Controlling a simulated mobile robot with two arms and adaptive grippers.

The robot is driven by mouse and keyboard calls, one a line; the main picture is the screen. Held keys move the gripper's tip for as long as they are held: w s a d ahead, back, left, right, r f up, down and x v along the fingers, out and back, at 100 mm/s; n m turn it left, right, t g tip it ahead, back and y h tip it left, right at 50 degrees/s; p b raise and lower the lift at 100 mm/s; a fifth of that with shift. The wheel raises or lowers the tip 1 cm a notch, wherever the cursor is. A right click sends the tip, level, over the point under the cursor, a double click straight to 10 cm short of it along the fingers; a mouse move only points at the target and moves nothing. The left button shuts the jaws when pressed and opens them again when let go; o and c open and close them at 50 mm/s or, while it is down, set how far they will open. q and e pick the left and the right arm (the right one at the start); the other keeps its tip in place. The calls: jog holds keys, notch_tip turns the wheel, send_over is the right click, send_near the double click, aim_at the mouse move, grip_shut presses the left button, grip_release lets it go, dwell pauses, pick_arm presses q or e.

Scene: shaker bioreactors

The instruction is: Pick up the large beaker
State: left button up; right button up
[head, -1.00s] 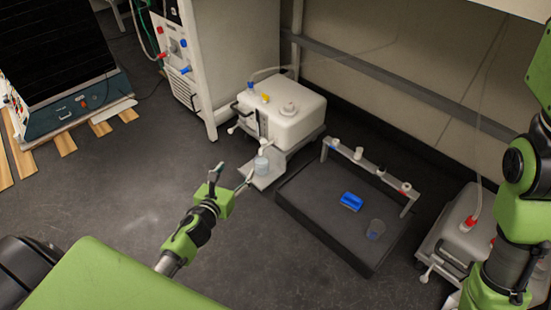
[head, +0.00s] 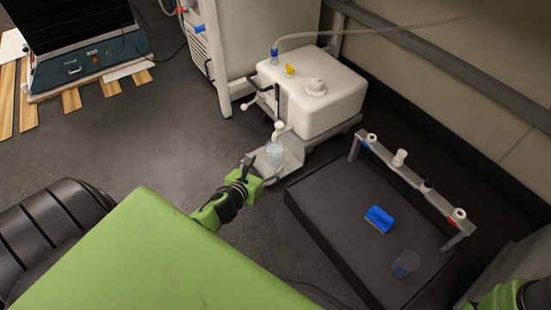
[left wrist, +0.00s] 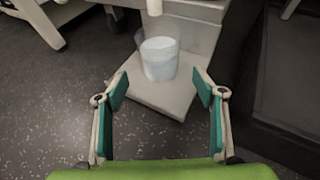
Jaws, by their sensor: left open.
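A clear beaker with pale liquid (head: 274,153) stands upright on a light grey platform (head: 267,170) under the spout of a white tank. It also shows in the left wrist view (left wrist: 159,60), ahead of the fingers. My left gripper (head: 260,168) is open, its fingers (left wrist: 161,92) apart on either side of the line to the beaker, with nothing between them. The fingers appear short of the beaker. A second clear beaker (head: 406,263) stands on the dark tray. My right gripper is out of view; only part of my right arm shows at the lower right.
The white tank (head: 313,92) stands behind the platform. A grey cabinet (head: 235,45) stands behind. Open floor (head: 150,130) lies to the left.

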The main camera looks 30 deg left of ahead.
aim_at(271, 160)
pick_arm(q)
jog(key=shift+w+a+f, duration=0.1)
jog(key=shift+w+f, duration=0.25)
jog(key=shift+w, duration=0.3)
jog(key=b+x, duration=0.4)
jog(key=shift+w+f+b, duration=0.1)
jog(key=shift+f+b, duration=0.3)
jog(key=shift+w+a, duration=0.1)
jog(key=shift+w, duration=0.25)
jog(key=c, duration=1.3)
jog(key=shift+r, duration=0.15)
jog(key=shift+c, duration=0.7)
